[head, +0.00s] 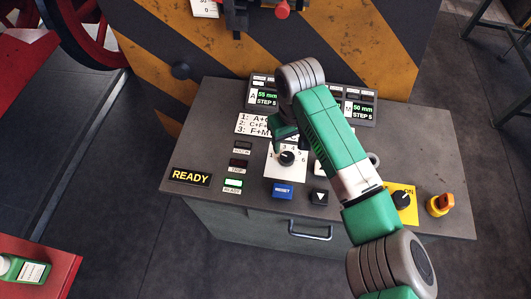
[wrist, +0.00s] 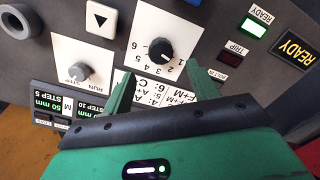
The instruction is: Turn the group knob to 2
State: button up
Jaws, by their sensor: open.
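The group knob is a round black knob (head: 287,158) on a white plate numbered 1 to 6. It shows in the upper middle of the wrist view (wrist: 160,51), where the panel appears upside down. I cannot tell surely which number its pointer faces. My gripper (wrist: 161,80) is open and empty. Its two green fingers point toward the knob, one to each side in the picture, and look apart from it. In the head view my gripper (head: 284,137) hangs just behind the knob, partly hidden by my arm.
A second knob marked RUN and STEP (wrist: 78,72) sits beside the group knob. Close by are a blue RESET button (head: 283,191), a down-arrow button (head: 320,198), a READY sign (head: 190,177) and raised displays (head: 268,98). An ON switch (head: 402,200) stands at the right.

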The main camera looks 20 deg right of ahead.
aim_at(288, 156)
notch_tip(288, 156, down, 6)
jog(key=shift+f+b, duration=0.15)
jog(key=shift+b, duration=0.5)
jog(key=shift+f, duration=0.6)
jog(key=shift+c, duration=0.5)
